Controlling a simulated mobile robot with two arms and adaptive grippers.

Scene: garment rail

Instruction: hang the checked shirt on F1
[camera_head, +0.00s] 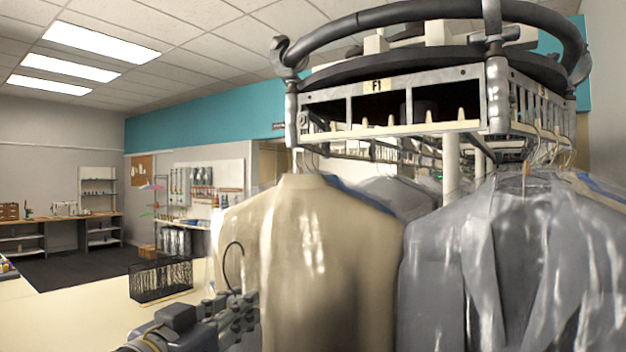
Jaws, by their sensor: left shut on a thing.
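The sign F1 (377,85) is on the front of the metal garment rail (400,128), high and right of centre. My left gripper (238,308) is low in the view, left of the hanging garments and well below the rail. It is shut on a hanger, whose dark curved hook (234,262) stands up above the fingers. The checked shirt does not show; whatever hangs below the fingers is out of view. My right gripper is not in view.
A beige garment (310,250) in clear plastic hangs below the F1 sign, close beside my left gripper. Grey wrapped garments (520,260) hang to its right. The space left of the rail is open.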

